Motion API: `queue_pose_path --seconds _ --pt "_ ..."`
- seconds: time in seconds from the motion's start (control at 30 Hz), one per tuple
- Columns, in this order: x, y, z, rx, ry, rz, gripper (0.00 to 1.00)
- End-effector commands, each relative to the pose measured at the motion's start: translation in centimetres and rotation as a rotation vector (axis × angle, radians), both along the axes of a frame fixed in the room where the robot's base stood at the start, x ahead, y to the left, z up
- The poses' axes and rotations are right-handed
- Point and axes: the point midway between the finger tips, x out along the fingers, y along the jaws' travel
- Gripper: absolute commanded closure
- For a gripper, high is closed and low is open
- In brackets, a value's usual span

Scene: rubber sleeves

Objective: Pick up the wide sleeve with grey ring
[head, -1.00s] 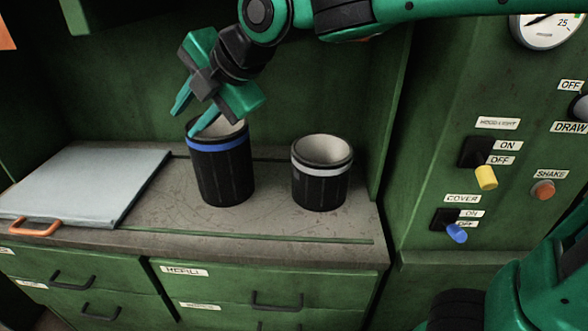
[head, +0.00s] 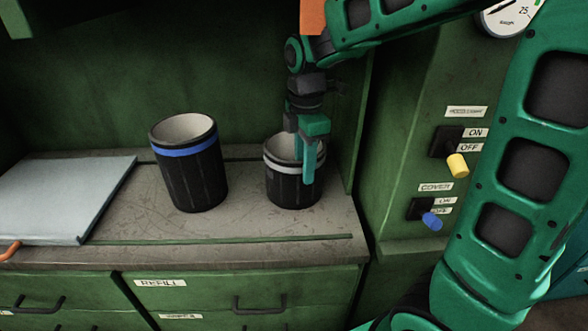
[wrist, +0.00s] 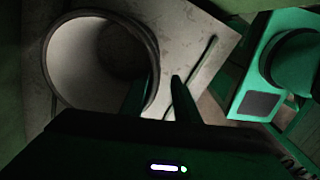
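The wide sleeve with the grey ring (head: 281,186) stands upright on the bench, a black cylinder with a pale inside and a light grey band below its rim. In the wrist view its round mouth (wrist: 75,60) fills the upper left. My gripper (head: 304,172) points down over its right side. One finger hangs outside the wall, and the other appears to be inside the mouth, largely hidden in the head view. In the wrist view the fingers (wrist: 163,80) stand apart on either side of the wall, with a visible gap on the outer side.
A taller black sleeve with a blue ring (head: 192,182) stands to the left, apart from the grey-ringed one. A grey cover panel (head: 65,195) lies at the bench's left. A green side wall with switches (head: 450,150) rises on the right. Bare bench (head: 240,220) lies in front.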

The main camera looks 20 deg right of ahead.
Motion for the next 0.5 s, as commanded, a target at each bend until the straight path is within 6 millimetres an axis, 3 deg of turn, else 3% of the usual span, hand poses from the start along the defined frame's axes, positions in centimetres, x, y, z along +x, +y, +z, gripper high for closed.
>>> queue_pose_path --seconds 0.33,0.5 --pt "0.2 -0.1 -2.9 0.000 0.000 0.002 0.72" --pt "0.7 -0.4 -5.3 -0.001 0.001 0.001 0.72"
